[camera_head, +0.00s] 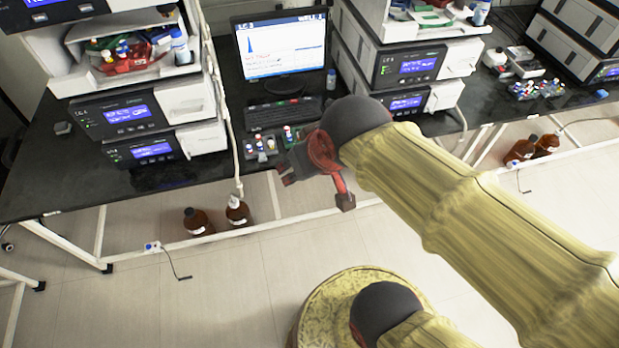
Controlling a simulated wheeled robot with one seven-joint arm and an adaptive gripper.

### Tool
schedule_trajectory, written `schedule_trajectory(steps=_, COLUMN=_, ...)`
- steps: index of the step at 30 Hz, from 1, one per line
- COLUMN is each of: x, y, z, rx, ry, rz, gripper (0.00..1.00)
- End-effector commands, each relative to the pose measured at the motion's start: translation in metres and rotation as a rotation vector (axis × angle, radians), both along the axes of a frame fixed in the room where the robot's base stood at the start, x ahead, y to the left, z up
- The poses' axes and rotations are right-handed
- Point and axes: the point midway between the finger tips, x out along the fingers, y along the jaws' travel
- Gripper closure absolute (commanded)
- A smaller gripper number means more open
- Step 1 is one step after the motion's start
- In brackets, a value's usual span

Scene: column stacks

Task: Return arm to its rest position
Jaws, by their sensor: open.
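My arm, in a yellow cover, reaches in from the lower right. My gripper (312,190) is at its end, dark grey with red parts, near the middle of the view. Its jaws are apart and I see nothing between them. In the picture it overlaps the front edge of the black bench (60,180), just below a small group of vials (262,146). I cannot tell how far above or in front of the bench it is.
A monitor (282,48) and keyboard (283,113) stand between stacked instruments, left (130,112) and right (405,66). More vials (537,88) sit on the right bench. Brown bottles (197,220) stand on the floor below the bench.

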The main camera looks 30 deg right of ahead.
Motion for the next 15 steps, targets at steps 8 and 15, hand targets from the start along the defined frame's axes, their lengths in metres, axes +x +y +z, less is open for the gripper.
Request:
schedule_trajectory(steps=8, x=-0.043, y=0.006, z=0.007, rx=0.002, ry=0.05, rz=0.019, gripper=0.57)
schedule_trajectory(steps=15, x=-0.042, y=0.006, z=0.007, rx=0.002, ry=0.05, rz=0.019, gripper=0.57)
